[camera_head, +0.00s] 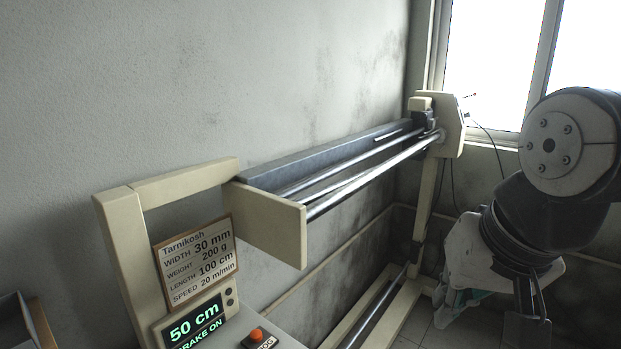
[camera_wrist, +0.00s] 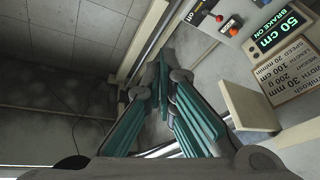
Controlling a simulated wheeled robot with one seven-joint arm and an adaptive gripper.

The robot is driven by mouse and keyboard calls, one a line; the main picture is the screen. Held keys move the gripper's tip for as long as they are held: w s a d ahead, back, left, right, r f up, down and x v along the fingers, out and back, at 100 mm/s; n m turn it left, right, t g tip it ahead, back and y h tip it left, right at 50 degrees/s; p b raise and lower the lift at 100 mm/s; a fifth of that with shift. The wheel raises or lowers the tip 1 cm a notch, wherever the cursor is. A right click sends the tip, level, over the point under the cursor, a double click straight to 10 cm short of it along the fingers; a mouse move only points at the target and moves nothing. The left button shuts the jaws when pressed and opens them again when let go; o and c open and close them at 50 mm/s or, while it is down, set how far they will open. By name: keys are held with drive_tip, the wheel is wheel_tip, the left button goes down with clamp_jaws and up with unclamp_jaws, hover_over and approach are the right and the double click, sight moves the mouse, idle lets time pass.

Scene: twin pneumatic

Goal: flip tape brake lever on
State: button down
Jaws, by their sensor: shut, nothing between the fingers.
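The display (camera_head: 195,322) on the beige machine's control panel reads "50 cm" and "BRAKE ON". The same display (camera_wrist: 278,28) shows in the wrist view. A small dark lever with a red tip (camera_wrist: 219,17) stands on the panel near an orange button (camera_wrist: 232,29); I cannot tell for certain that it is the brake lever. In the head view the orange button (camera_head: 256,335) is at the bottom edge and no lever is clear. My gripper (camera_wrist: 163,62) has teal fingers, shut and empty, apart from the panel. In the head view it is partly hidden behind my arm, low at right.
The machine's long rail with metal rods (camera_head: 350,165) runs along the wall to a far end block (camera_head: 440,125). A beige end plate (camera_wrist: 245,107) stands beside my fingers in the wrist view. A sign (camera_head: 195,262) sits above the display. A window is at upper right.

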drive_tip(key=s+d+n+t, duration=0.1)
drive_tip(key=s+d+n, duration=0.1)
drive_tip(key=s, duration=0.3)
drive_tip(key=w+a+f+n+g+y+b, duration=0.2)
drive_tip(key=w+a+f+g+y+b, duration=0.15)
drive_tip(key=w+f, duration=0.55)
drive_tip(key=w+a+f+n+g+y+b, duration=0.25)
drive_tip(key=w+f+y, duration=0.35)
drive_tip(key=w, duration=0.6)
drive_tip(key=w+a+f+n+g+y+b, duration=0.2)
drive_tip(key=w+a+f+g+y, duration=0.15)
drive_tip(key=w+f, duration=0.6)
drive_tip(key=s+a+f+h+p, duration=0.1)
drive_tip(key=s+a+f+p, duration=0.3)
drive_tip(key=a, duration=0.6)
drive_tip(key=shift+s+f+t, duration=0.35)
drive_tip(key=shift+s+f, duration=0.05)
drive_tip(key=shift+f, duration=0.65)
drive_tip(key=shift+a, duration=0.1)
